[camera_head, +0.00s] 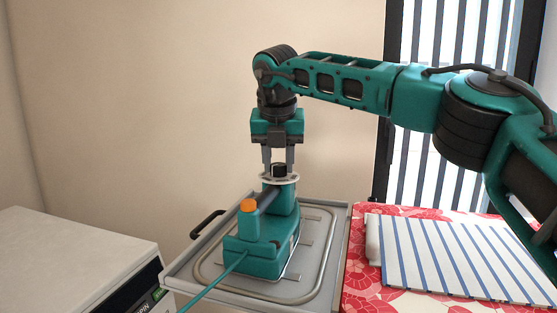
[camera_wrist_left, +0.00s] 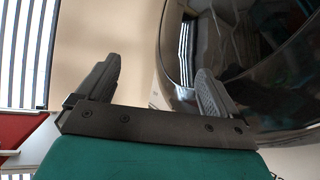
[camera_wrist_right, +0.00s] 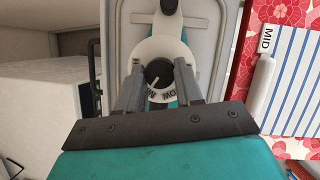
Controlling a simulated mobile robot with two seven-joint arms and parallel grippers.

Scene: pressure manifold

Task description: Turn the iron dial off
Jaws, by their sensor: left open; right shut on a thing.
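The teal iron (camera_head: 265,250) stands on a grey tray. Its black dial (camera_head: 279,170) sits on a white disc (camera_head: 268,179) at the top. In the right wrist view the dial (camera_wrist_right: 158,73) has a white pointer mark toward the lower left. Part of the lettering on the disc (camera_wrist_right: 165,94) shows, upside down, apparently including "LOW". My right gripper (camera_head: 279,160) points straight down and is shut on the dial, one finger on each side. My left gripper (camera_wrist_left: 158,68) is open and empty in its wrist view, away from the iron; it is outside the head view.
The grey tray (camera_head: 190,274) has a black handle (camera_head: 207,223) at left. An orange knob (camera_head: 248,205) and teal cord (camera_head: 215,280) belong to the iron. A white cabinet (camera_head: 70,255) stands left. A striped cloth (camera_head: 455,255) lies on the red flowered cover (camera_head: 358,285) at right.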

